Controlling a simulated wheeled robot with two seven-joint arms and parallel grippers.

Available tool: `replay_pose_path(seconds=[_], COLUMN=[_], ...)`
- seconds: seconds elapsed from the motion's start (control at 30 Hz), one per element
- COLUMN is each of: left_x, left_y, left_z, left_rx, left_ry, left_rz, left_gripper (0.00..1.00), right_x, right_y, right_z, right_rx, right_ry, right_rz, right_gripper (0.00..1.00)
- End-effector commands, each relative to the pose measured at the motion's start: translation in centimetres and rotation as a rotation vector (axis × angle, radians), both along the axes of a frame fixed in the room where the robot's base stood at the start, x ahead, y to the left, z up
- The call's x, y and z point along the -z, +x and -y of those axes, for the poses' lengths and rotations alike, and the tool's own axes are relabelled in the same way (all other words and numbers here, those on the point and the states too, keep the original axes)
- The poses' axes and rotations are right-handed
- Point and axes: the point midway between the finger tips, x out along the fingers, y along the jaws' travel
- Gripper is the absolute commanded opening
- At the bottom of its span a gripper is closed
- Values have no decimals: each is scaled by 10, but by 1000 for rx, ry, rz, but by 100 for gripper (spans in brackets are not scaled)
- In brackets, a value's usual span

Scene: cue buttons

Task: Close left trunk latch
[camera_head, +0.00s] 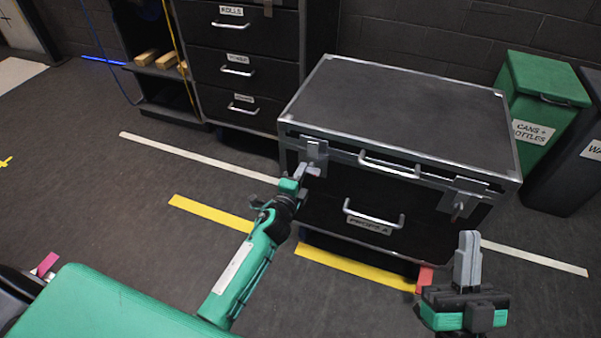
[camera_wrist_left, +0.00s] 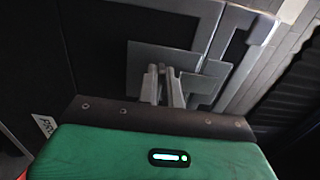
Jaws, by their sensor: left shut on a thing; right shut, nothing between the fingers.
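The black trunk (camera_head: 410,105) with metal edges stands in the middle right of the head view, its lid down. The left latch (camera_head: 314,150) is a metal plate on its front left; it also shows in the left wrist view (camera_wrist_left: 150,62). My left gripper (camera_head: 309,171) is at the lower part of that latch, shut on it; in the left wrist view its fingers (camera_wrist_left: 168,85) are close together against the plate. The fingers partly hide the latch. The right latch (camera_head: 466,192) is on the front right. My right gripper (camera_head: 468,258) is shut and empty, in front of the trunk's right side.
Two handles (camera_head: 390,165) are on the trunk front. A green bin (camera_head: 545,100) and a dark bin (camera_head: 580,150) stand at the right. A drawer cabinet (camera_head: 240,70) stands behind left. The floor (camera_head: 130,215) at left is clear, with tape lines.

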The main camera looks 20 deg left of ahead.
Motion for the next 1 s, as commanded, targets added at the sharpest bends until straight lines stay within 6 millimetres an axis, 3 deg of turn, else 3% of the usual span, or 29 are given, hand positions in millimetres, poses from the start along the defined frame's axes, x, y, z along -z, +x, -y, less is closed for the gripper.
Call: replay_pose_path(seconds=[0.03,0.47,0.6,1.0], left_x=[7,6,5,2], left_y=[-3,-3,-3,-7], left_z=[7,7,7,3], left_rx=[12,11,12,5], left_ry=[-10,-21,-20,-16], left_rz=[-9,-10,-8,-3], left_gripper=[0,0,29,29], right_x=[0,0,-1,-1], right_y=[0,-1,-1,1], right_z=[0,0,0,0], right_rx=[0,1,1,0], right_ry=[1,1,1,-1], right_rz=[2,6,6,-4], right_gripper=[0,0,0,0])
